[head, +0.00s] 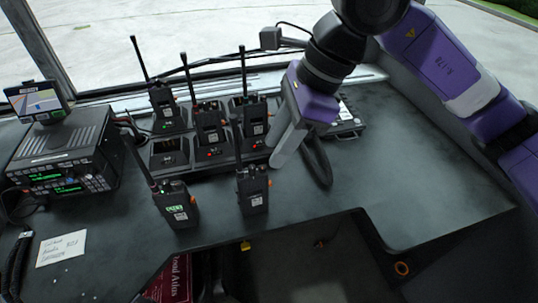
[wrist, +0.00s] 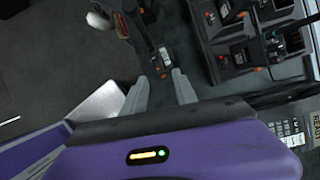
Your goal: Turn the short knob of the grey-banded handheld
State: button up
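Two handhelds stand on the desk in front of the charger: one with a lit green screen (head: 176,207), and one to its right (head: 253,192). Several more, such as this handheld (head: 210,126), sit in the charger bays. I cannot make out a grey band on any of them. My gripper (head: 278,160) is above and right of the right-hand desk handheld in the head view. In the wrist view my gripper (wrist: 159,77) has its two grey fingers apart with nothing held. A dark handheld top (wrist: 165,58) shows just beyond the fingertips; its short knob is not clear.
The black charger (head: 170,158) stands behind the desk handhelds. A radio console (head: 65,150) with a small screen (head: 40,100) is at left, near a paper note (head: 62,248). A dark device (head: 345,120) lies behind my gripper. The desk at right is clear; its front edge drops to an opening.

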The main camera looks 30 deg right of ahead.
aim_at(264, 167)
jog(key=shift+x, duration=2)
grip_shut()
